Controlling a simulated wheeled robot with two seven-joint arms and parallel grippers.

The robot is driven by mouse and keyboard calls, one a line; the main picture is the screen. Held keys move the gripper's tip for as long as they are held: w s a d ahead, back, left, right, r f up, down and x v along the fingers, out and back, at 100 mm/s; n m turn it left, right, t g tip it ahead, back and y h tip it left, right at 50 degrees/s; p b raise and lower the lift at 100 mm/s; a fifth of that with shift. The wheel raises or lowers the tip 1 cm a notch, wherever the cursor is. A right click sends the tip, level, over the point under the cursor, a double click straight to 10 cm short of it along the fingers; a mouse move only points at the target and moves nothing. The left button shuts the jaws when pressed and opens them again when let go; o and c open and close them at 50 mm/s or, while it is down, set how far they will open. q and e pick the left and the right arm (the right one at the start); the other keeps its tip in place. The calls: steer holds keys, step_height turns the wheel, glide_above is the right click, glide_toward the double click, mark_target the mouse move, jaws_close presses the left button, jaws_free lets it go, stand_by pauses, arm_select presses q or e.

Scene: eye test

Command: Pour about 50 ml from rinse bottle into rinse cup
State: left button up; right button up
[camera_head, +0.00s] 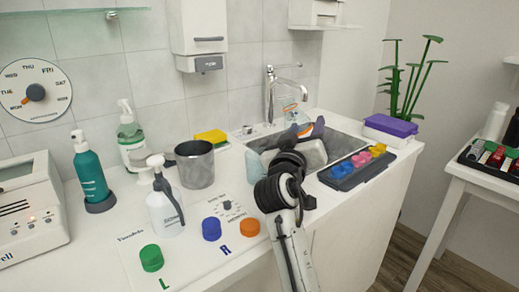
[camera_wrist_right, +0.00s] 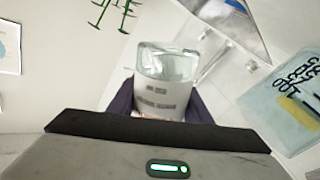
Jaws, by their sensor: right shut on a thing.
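My right gripper (camera_head: 304,130) is over the sink (camera_head: 345,150), its arm coming up from the bottom in the head view. In the right wrist view its dark purple fingers are shut on a clear container (camera_wrist_right: 165,85) with grey printed lettering. The lettering is too blurred to read, and I cannot tell whether this is the rinse bottle or the rinse cup. The fingers hide its lower part. In the head view a small clear shape (camera_head: 291,113) shows just above the fingers, in front of the tap. My left gripper is not in view.
A chrome tap (camera_head: 270,90) stands behind the gripper. A plant (camera_head: 410,80) stands at right.

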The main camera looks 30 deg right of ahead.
steer(key=n+p, duration=0.1)
steer(key=r+n+p, duration=0.1)
steer(key=r+n+t+p, duration=0.1)
steer(key=shift+w+a+r+p, duration=0.15)
steer(key=shift+w+a+p, duration=0.1)
steer(key=shift+a+p, duration=0.05)
steer(key=shift+s+d+f+n+p, duration=0.15)
steer(key=shift+f+n+p, duration=0.1)
steer(key=shift+n+p, duration=0.35)
arm_select(q)
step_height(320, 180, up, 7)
steer(key=p, duration=0.4)
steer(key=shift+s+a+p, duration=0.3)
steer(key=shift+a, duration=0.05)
arm_select(e)
steer(key=shift+f+n+t+y, duration=0.2)
steer(key=shift+f+n+t, duration=0.3)
steer(key=shift+n, duration=1.05)
steer(key=shift+f+n+t+y, duration=0.2)
steer(key=shift+f+n+t, duration=0.25)
steer(key=shift+n, duration=1.05)
steer(key=shift+f+n+t+y, duration=0.3)
steer(key=shift+n+t, duration=0.35)
steer(key=shift+n, duration=0.9)
